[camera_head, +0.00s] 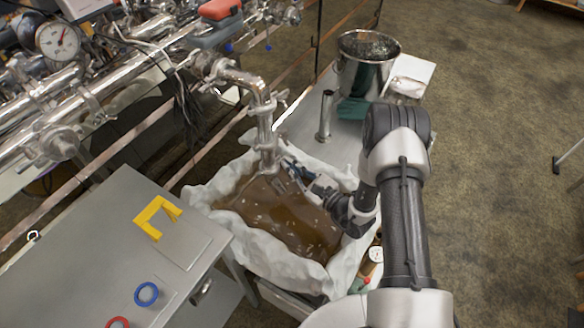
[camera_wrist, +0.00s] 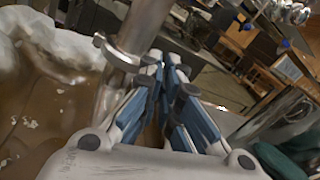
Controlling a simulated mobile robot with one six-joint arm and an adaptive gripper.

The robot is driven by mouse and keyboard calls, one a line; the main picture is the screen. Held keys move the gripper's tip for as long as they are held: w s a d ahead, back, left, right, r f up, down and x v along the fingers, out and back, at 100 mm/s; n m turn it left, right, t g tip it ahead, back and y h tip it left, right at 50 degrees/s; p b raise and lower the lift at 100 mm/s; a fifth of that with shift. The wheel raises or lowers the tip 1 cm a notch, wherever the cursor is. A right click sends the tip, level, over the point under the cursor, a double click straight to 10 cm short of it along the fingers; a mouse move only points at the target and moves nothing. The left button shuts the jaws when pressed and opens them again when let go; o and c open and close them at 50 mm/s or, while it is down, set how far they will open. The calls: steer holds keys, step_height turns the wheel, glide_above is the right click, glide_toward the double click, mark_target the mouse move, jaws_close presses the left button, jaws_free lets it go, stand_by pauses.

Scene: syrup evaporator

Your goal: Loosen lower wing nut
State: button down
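A shiny vertical outlet pipe (camera_head: 265,132) comes down from the evaporator, with clamp rings along it; it also shows in the wrist view (camera_wrist: 143,25). A lower clamp (camera_head: 267,150) sits near the pipe's bottom end, and a clamp ring (camera_wrist: 115,52) shows on the pipe in the wrist view. I cannot make out the lower wing nut clearly. My gripper (camera_head: 289,166) is just right of the pipe's lower part. In the wrist view its blue-padded fingers (camera_wrist: 166,72) come close together beside the pipe. Whether anything is between the tips is hidden.
A cloth-lined tub (camera_head: 210,194) of brown liquid lies below the pipe. A steel pot (camera_head: 365,75) and a metal cylinder (camera_head: 326,115) stand behind it. A grey cabinet (camera_head: 90,240) with a yellow bracket (camera_head: 155,216) is at left. Open floor is at right.

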steer(key=n, duration=0.2)
steer(key=n+b, duration=0.1)
steer(key=n, duration=0.1)
steer(key=shift+s+a+f+n, duration=0.15)
steer(key=shift+f+n, duration=0.05)
steer(key=shift+n, duration=0.1)
steer(key=c, duration=2.1)
jaws_free()
steer(key=shift+r, duration=0.1)
